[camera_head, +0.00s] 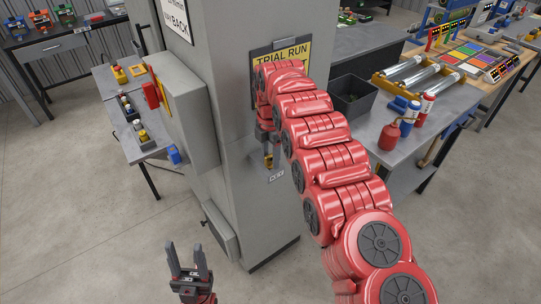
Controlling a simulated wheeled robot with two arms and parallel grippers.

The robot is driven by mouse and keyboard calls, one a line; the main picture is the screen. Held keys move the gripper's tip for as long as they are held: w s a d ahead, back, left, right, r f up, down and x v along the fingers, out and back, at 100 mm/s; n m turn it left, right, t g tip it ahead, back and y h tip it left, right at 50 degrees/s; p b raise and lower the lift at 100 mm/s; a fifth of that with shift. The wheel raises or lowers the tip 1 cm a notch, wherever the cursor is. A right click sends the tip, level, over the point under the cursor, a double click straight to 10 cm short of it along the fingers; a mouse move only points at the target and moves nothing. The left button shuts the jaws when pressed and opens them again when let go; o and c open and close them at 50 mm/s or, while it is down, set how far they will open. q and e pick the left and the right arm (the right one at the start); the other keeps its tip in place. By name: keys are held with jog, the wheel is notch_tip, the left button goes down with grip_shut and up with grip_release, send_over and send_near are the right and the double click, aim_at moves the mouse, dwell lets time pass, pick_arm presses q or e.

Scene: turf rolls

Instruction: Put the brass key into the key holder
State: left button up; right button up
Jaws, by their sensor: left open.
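The grey pillar carries a small ledge with a "KEY" label (277,177), which looks like the key holder. My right gripper (268,149) points down just above this ledge, in front of the pillar. It appears shut on a small brass-coloured piece, the brass key (268,160), at its fingertips. The key's lower end is close to the holder; I cannot tell whether it touches or is inside. My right arm hides part of the pillar face. My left gripper (188,262) is open and empty, fingers up, low in front of the pillar.
A "TRIAL RUN" sign (281,50) hangs on the pillar behind my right arm. A grey box with a red switch (151,94) juts from the pillar's left side. A bench with red and blue bottles (389,136) stands at right. The floor at lower left is clear.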

aim_at(271, 154)
jog(key=shift+r, duration=0.1)
jog(key=shift+r, duration=0.2)
notch_tip(271, 154, up, 2)
jog(key=shift+w+r+b, duration=0.1)
jog(key=shift+b, duration=0.45)
notch_tip(271, 154, up, 3)
jog(key=shift+f+p, duration=0.1)
jog(key=shift+p, duration=0.95)
notch_tip(271, 154, up, 12)
jog(key=p, duration=1.1)
jog(key=shift+p, duration=0.35)
jog(key=shift+f, duration=0.15)
